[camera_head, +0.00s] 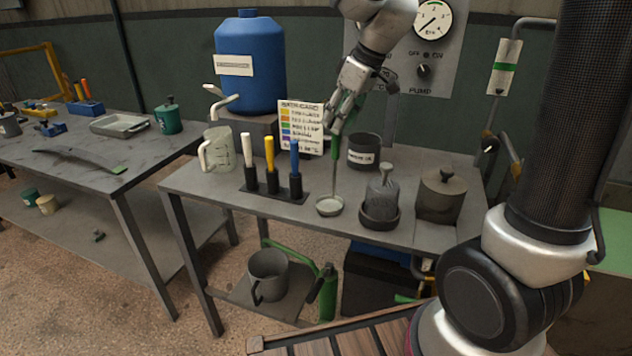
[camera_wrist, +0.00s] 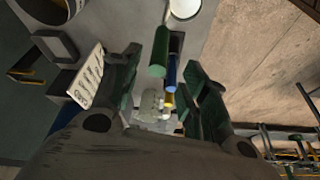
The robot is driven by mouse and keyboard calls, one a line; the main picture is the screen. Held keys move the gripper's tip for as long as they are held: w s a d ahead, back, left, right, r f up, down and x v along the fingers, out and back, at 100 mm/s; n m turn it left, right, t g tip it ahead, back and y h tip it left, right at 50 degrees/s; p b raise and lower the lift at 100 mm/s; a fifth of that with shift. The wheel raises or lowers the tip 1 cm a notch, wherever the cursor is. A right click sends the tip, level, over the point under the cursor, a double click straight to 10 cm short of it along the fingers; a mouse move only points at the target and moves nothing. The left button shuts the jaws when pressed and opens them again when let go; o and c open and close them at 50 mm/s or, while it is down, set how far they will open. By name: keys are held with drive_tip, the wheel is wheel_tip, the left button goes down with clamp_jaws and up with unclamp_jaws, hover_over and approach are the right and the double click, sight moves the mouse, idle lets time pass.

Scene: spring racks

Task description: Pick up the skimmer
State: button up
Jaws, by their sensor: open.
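The skimmer stands nearly upright on the near table, its round pale dish (camera_head: 330,206) on the tabletop and its green handle pointing up. My gripper (camera_head: 337,125) is above it, pointing down, with the handle's top at its fingertips. In the wrist view the green handle (camera_wrist: 159,52) lies ahead, between the lines of the two open fingers (camera_wrist: 162,80), and the pale dish (camera_wrist: 185,8) is beyond it at the top edge. Whether a finger touches the handle cannot be told.
A dark labelled pot (camera_head: 364,152) stands close right of the handle. A colour card (camera_head: 300,125) and a rack (camera_head: 272,190) with white, yellow and blue handles are left. A textured grey jar (camera_head: 382,197) and a lidded pot (camera_head: 442,194) stand right. A clear jug (camera_head: 218,150) is far left.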

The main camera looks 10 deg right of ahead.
drive_tip(key=shift+a+f+n, duration=0.1)
drive_tip(key=shift+f+n, duration=0.1)
drive_tip(key=shift+n, duration=0.1)
drive_tip(key=x, duration=0.7)
drive_tip(key=shift+d+f, duration=0.25)
drive_tip(key=shift+d, duration=0.05)
drive_tip(key=shift+w, duration=0.1)
drive_tip(key=shift+c, duration=0.3)
clamp_jaws()
